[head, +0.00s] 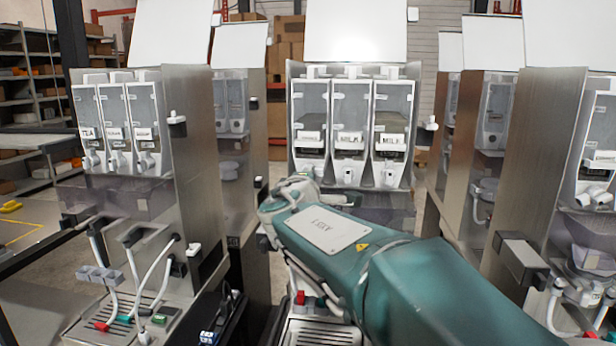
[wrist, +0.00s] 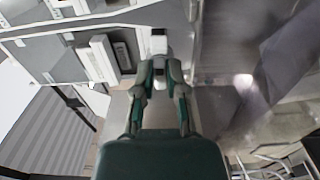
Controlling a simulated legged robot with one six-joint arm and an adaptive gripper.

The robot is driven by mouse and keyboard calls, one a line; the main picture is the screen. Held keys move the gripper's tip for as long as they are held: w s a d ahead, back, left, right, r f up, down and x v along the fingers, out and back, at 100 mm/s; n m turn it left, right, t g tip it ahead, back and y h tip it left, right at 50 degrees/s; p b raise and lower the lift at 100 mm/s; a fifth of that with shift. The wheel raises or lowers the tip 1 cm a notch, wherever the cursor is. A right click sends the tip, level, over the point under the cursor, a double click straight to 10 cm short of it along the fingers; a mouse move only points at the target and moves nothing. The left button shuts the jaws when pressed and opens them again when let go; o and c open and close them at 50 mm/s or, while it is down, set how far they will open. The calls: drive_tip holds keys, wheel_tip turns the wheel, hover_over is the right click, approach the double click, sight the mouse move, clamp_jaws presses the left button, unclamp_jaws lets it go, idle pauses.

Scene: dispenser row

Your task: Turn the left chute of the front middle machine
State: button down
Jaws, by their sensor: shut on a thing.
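The front middle machine (head: 350,70) stands in the centre of the head view, with three clear canisters in a row. Its middle chute (head: 348,174) and right chute (head: 388,177) show as white spouts below the canisters. The left chute is mostly hidden behind my wrist in the head view. In the wrist view my gripper (wrist: 159,66) has its two fingers closed on a small white piece, which looks like the left chute (wrist: 158,43). How far the chute is turned cannot be told.
Another machine (head: 120,110) stands at the left and one (head: 545,150) at the right, close to my arm. More machines stand behind. White hoses and a drip tray (head: 310,333) lie below the middle machine. Shelves (head: 30,80) are at the far left.

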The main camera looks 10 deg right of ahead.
drive_tip(key=m, duration=0.2)
drive_tip(key=f+m, duration=0.1)
drive_tip(key=m, duration=0.2)
drive_tip(key=shift+m, duration=0.3)
idle(0.4)
drive_tip(key=c, duration=0.7)
unclamp_jaws()
drive_tip(key=shift+r, duration=0.1)
